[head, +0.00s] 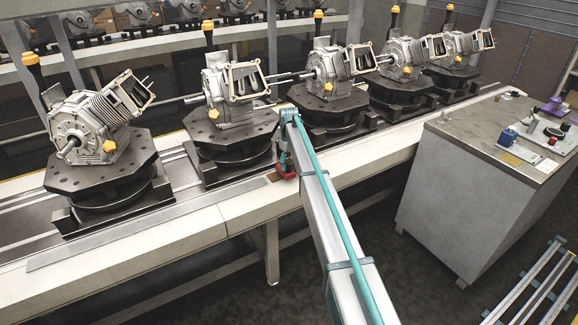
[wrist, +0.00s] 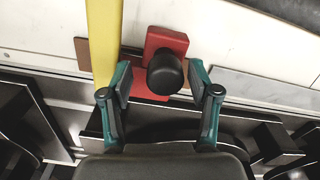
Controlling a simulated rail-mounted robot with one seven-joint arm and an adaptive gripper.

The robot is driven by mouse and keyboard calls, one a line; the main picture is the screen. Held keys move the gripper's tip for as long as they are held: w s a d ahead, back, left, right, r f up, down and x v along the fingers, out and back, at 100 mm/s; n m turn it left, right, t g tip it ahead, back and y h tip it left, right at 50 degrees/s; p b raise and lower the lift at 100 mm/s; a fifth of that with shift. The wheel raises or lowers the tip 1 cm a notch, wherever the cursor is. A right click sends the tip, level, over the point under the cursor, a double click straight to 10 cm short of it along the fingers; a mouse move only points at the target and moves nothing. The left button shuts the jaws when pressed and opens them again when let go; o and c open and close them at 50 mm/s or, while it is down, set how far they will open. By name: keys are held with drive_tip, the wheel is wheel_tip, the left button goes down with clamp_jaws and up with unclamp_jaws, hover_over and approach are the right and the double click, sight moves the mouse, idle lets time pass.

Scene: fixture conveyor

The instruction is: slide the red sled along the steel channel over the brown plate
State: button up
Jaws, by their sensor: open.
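The red sled (wrist: 166,40) with a round black knob (wrist: 165,74) shows in the wrist view, at upper middle. In the head view the sled (head: 287,173) is small, at the conveyor's front edge below my gripper (head: 284,158). My gripper (wrist: 161,82) is open, with one finger on each side of the knob and gaps showing between. A brown plate (wrist: 82,52) shows at the left in the wrist view, partly hidden by a yellow bar. A grey steel strip, apparently the channel (wrist: 268,88), runs to the right of the sled.
Several dark pallets (head: 100,168) carrying metal engines (head: 92,122) stand along the conveyor behind the sled. The yellow bar (wrist: 103,40) stands close beside the left finger. A grey cabinet (head: 470,190) stands at the right. The pale front ledge (head: 160,232) is clear.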

wheel_tip(320, 180, up, 11)
drive_tip(key=shift+f, duration=0.15)
idle(0.4)
drive_tip(key=s+d+f+m, duration=0.2)
drive_tip(key=s+d+f, duration=0.2)
drive_tip(key=s+f, duration=0.8)
drive_tip(key=s+d+f+m+g, duration=0.1)
drive_tip(key=s+d+f+m, duration=0.2)
drive_tip(key=s+f, duration=0.9)
drive_tip(key=s+d+f+m, duration=0.2)
drive_tip(key=s+d+f, duration=0.2)
drive_tip(key=s+f, duration=0.8)
drive_tip(key=s+d+f+g, duration=0.2)
drive_tip(key=s+f, duration=0.1)
drive_tip(key=s, duration=1.2)
drive_tip(key=s+d+f+m+g, duration=0.1)
drive_tip(key=s+d+f+g, duration=0.1)
drive_tip(key=s, duration=1.3)
drive_tip(key=s+d+f+m+g, duration=0.1)
drive_tip(key=s+f, duration=0.3)
drive_tip(key=s, duration=1.1)
drive_tip(key=shift+d+f+g, duration=0.15)
drive_tip(key=shift+d+g, duration=0.25)
drive_tip(key=shift+d, duration=0.4)
